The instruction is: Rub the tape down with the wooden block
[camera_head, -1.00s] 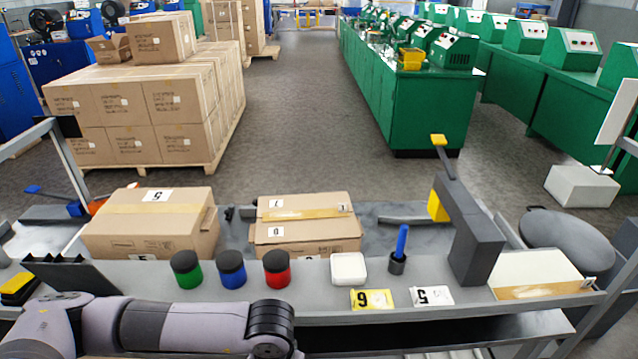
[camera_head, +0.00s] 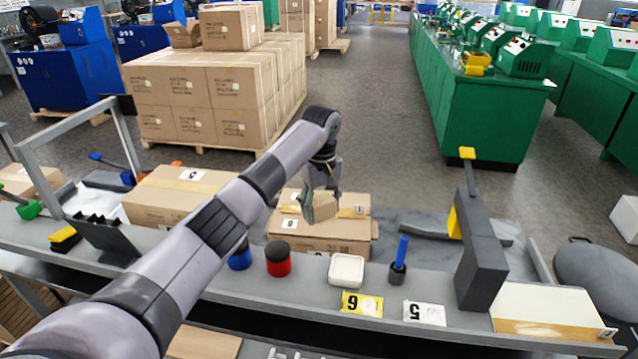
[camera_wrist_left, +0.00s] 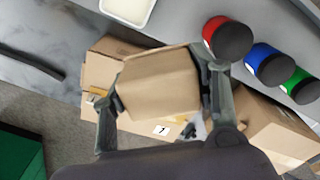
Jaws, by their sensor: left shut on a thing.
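My left gripper (camera_head: 318,200) reaches in from the left and is shut on the wooden block (camera_head: 325,207), a tan piece. In the left wrist view the block (camera_wrist_left: 158,85) sits between the two fingers of the gripper (camera_wrist_left: 160,95). Block and gripper are over the smaller carton (camera_head: 320,245) with numbered labels. The tape (camera_head: 352,212) shows as a tan strip across that carton's top, partly hidden by the block and gripper. I cannot tell whether the block touches the tape. My right gripper is out of view.
Another taped carton (camera_head: 165,205) lies to the left, partly behind my arm. Along the bench's front stand a blue jar (camera_head: 240,258), a red jar (camera_head: 278,262), a white dish (camera_head: 346,270), a blue pen in a holder (camera_head: 400,258) and a tall grey stand (camera_head: 480,262).

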